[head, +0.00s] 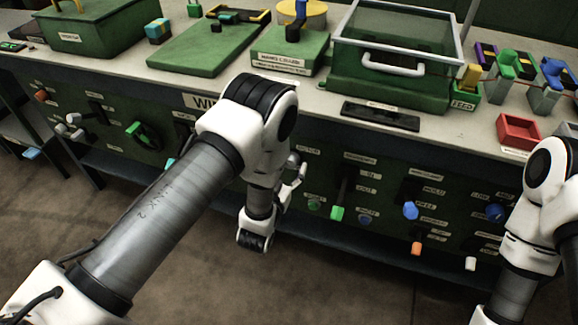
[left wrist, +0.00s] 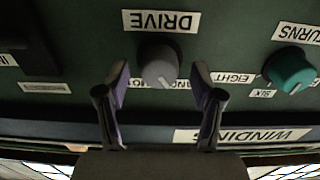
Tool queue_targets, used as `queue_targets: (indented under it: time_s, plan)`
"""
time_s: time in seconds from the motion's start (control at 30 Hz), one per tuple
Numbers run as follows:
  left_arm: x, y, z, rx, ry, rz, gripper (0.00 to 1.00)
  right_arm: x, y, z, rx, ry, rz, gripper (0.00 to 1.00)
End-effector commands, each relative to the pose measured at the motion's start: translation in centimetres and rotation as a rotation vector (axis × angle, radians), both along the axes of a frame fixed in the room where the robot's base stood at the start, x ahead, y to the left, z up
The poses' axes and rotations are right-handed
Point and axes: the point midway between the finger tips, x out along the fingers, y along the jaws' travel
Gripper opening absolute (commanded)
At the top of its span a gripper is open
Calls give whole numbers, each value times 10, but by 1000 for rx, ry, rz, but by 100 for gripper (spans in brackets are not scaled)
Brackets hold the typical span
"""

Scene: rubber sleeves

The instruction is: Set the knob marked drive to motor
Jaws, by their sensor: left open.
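The drive knob (left wrist: 158,66) is a round grey knob on the green panel, under an upside-down DRIVE label (left wrist: 162,21) in the left wrist view. A position label on its other side is partly covered by the knob and a finger, so I cannot read it fully. My left gripper (left wrist: 160,78) is open, with one finger on each side of the knob; I cannot tell whether they touch it. In the head view my left gripper (head: 292,173) is at the panel front, partly behind my own arm. My right gripper is out of view.
A teal knob (left wrist: 290,68) marked TURNS sits beside the drive knob. The bench top above holds a green lidded box (head: 390,92) and a red tray (head: 518,131).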

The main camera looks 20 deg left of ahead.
Motion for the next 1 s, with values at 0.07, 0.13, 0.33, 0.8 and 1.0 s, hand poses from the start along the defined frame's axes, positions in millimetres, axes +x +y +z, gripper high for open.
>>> queue_targets:
  time_s: [0.07,0.13,0.33,0.8,1.0]
  plan:
    - [6,0,0,0,0,0,67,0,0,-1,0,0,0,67]
    - [7,0,0,0,0,0,67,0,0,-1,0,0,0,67]
    - [6,0,0,0,1,0,49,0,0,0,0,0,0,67]
    - [6,0,0,19,0,0,7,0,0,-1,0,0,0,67]
    - [6,0,0,89,-3,0,7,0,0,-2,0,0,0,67]
